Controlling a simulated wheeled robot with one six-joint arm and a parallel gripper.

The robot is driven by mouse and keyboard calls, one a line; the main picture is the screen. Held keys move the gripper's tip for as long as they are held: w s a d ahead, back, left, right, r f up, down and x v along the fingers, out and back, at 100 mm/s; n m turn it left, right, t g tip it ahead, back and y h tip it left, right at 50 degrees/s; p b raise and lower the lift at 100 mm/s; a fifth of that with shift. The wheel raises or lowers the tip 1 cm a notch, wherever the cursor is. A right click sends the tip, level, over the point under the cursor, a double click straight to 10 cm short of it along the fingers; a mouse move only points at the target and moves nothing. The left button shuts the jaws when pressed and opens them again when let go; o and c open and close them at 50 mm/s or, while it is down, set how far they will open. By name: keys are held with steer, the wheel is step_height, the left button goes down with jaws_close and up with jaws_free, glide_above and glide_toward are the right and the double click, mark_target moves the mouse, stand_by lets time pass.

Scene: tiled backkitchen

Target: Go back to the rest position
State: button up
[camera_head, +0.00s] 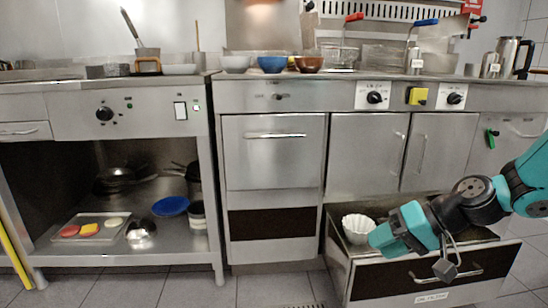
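My arm reaches in from the right edge. My gripper (446,268) hangs down in front of the open lower drawer (375,282), close to the drawer's bar handle (415,279). I cannot tell whether it touches the handle. Its fingers are small and dark here, and whether they are open or shut does not show. No object is seen in it. The drawer is pulled out, and a white fluted bowl (358,228) stands inside at its left. My arm hides much of the drawer's right side.
The counter above carries a white bowl (236,64), a blue bowl (272,64) and a brown bowl (309,64). Steel doors above the drawer are closed. On the left, an open shelf holds a tray (52,236) and a blue plate (171,206). The tiled floor in front is clear.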

steer(key=s+a+r+n+g+h+p, duration=0.15)
steer(key=s+a+r+n, duration=0.35)
steer(key=s, duration=0.6)
steer(key=s+a+r+n+g+h+p, duration=0.1)
steer(key=s+a+r+n+g+h, duration=0.15)
steer(key=s+a+r, duration=0.55)
steer(key=s+d+r+p, duration=0.1)
steer(key=r+p, duration=1.7)
steer(key=p, duration=0.1)
steer(key=s+d+r+p, duration=0.1)
steer(key=d+r+p, duration=0.1)
steer(key=r+p, duration=1.6)
steer(key=shift+s+h+p, duration=0.2)
steer(key=shift+h+p, duration=0.1)
steer(key=shift+p, duration=0.15)
